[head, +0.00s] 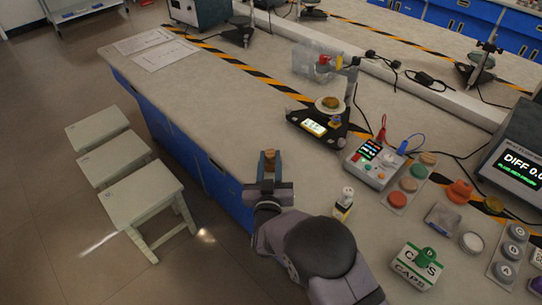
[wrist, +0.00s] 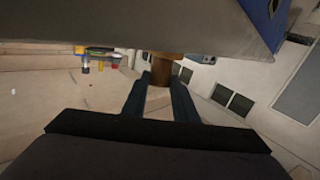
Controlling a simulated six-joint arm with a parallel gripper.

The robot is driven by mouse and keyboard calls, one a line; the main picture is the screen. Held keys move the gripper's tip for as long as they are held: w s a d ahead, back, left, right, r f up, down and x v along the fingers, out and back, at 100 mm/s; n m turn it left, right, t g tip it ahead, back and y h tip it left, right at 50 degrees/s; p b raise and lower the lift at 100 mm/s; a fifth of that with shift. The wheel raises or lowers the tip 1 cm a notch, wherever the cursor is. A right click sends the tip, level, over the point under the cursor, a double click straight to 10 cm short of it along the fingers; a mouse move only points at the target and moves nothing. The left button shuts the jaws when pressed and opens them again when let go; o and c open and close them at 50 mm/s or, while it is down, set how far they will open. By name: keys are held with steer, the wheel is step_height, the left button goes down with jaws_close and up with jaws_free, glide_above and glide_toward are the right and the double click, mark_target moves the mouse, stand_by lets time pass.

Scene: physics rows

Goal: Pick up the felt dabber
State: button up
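My gripper (head: 269,164) is at the near edge of the bench, left of the middle of the head view. A small brown cylinder (head: 269,155), which I take to be the felt dabber, sits between its two fingers. In the wrist view the brown piece (wrist: 168,68) shows at the tips of the dark fingers (wrist: 159,90), which seem closed on its sides. Its lower part is hard to make out. Whether it touches the bench top is not clear.
A black stand with a lit display (head: 314,127) and a control box (head: 374,163) are to the right. A small bottle (head: 344,203) stands close beside my arm. Coloured caps and a caps box (head: 417,264) lie further right. The bench top (head: 215,110) behind the gripper is clear.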

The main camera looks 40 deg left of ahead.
steer(key=shift+r, duration=0.2)
jaws_close()
steer(key=w+d+r+m+h+p, duration=0.1)
steer(key=w+r, duration=0.1)
steer(key=r, duration=0.7)
steer(key=w+d+r+m+h+p, duration=0.1)
steer(key=w+r+h, duration=0.1)
steer(key=r, duration=0.8)
steer(key=n+g, duration=0.1)
steer(key=g, duration=0.2)
glide_above(272, 154)
step_height(272, 154, down, 8)
steer(key=shift+r+y, duration=0.2)
steer(key=shift+y, duration=0.1)
steer(key=shift+f+b, duration=0.35)
steer(key=shift+f, duration=4.65)
steer(key=shift+f, duration=0.1)
